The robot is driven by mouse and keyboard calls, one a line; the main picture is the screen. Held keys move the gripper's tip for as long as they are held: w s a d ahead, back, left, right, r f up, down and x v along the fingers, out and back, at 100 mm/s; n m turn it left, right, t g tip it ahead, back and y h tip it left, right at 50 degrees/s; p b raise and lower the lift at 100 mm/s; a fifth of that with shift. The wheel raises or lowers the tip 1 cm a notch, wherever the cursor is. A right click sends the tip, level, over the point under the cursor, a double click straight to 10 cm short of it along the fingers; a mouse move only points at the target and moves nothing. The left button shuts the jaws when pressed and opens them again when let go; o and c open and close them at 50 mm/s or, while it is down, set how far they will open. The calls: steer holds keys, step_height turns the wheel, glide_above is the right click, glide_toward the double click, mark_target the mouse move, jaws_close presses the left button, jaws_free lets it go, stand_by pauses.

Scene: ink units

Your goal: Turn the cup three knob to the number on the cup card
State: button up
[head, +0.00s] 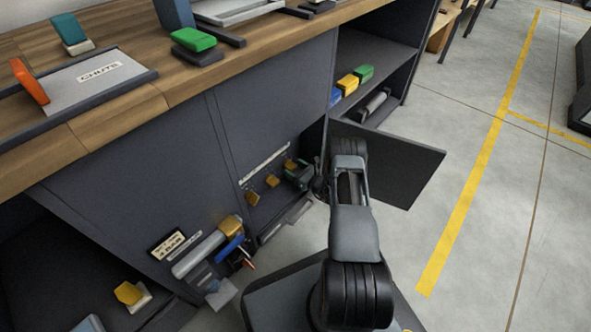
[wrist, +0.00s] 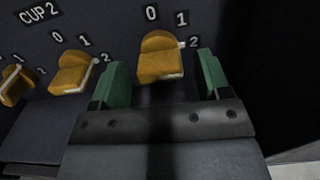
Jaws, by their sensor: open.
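Several mustard knobs sit on the dark cabinet front. In the wrist view the rightmost knob (wrist: 160,57) has 0, 1 and 2 marked around it, and its white edge faces right, near the 2. My gripper (wrist: 162,80) is open, its green fingertips on either side of this knob, with no clear contact visible. The knob also shows in the head view (head: 291,164), close to my gripper (head: 302,176). A middle knob (wrist: 72,76) and a left knob (wrist: 14,86) stand to the left. A label (wrist: 38,13) above them reads CUP 2.
An open cabinet door (head: 405,165) stands just right of my arm. A small sign (head: 172,243), a pale cylinder (head: 199,254) and a blue handle (head: 230,247) are lower left on the cabinet. The floor (head: 480,240) at right is clear.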

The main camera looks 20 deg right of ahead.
steer(key=p+v, duration=0.4)
steer(key=v, duration=0.9)
steer(key=shift+s, duration=0.35)
steer(key=shift+d, duration=0.1)
